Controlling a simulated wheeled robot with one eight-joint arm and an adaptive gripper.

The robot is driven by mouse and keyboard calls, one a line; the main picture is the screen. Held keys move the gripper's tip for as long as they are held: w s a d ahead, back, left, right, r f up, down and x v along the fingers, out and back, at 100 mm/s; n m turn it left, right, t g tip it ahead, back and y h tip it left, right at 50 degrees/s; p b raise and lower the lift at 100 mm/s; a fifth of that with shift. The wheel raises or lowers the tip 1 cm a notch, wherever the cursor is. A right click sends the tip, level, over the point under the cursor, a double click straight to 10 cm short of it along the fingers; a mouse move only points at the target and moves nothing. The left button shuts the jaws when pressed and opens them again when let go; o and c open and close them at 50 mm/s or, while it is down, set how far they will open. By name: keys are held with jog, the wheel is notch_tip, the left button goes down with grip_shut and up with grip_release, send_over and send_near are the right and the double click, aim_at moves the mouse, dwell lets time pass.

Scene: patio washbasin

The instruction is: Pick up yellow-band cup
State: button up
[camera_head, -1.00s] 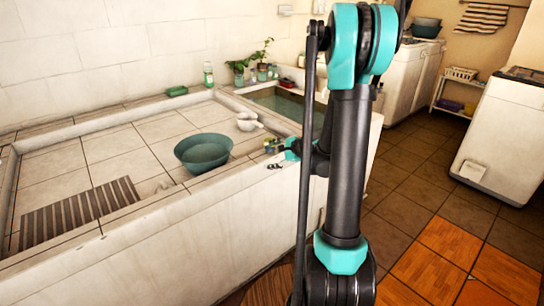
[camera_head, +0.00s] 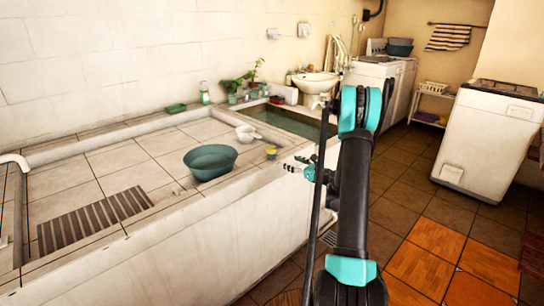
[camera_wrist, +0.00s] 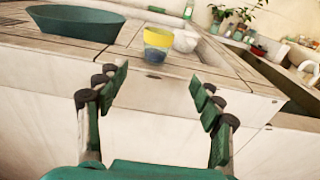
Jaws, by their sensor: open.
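The yellow-band cup (camera_wrist: 157,45) stands upright on the tiled counter in the wrist view, with a yellow upper part and a grey-blue lower part. In the head view the small cup (camera_head: 271,152) stands near the counter's front edge, right of the teal basin. My gripper (camera_wrist: 160,92) is open and empty. Its two fingers are spread wide in front of the counter's front wall, below and short of the cup, with the cup between them in the picture. In the head view my gripper (camera_head: 288,169) is just right of and below the cup.
A teal basin (camera_head: 210,162) stands left of the cup, and a white dipper (camera_head: 246,134) lies behind it. A water-filled trough (camera_head: 287,122) is at the right. Potted plants (camera_head: 243,84) stand at the back. The counter's front edge lies between my gripper and the cup.

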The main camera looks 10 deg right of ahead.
aim_at(275, 153)
jog(key=x, duration=0.7)
jog(key=shift+w+a, duration=0.25)
jog(key=shift+w, duration=0.1)
jog(key=shift+w+a+r, duration=0.25)
jog(key=shift+w+a, duration=0.65)
jog(key=shift+w, duration=0.05)
jog(key=shift+w+a+r, duration=0.2)
jog(key=shift+w+a, duration=0.75)
jog(key=shift+w, duration=0.05)
jog(key=c, duration=1.4)
jog(key=shift+r, duration=0.1)
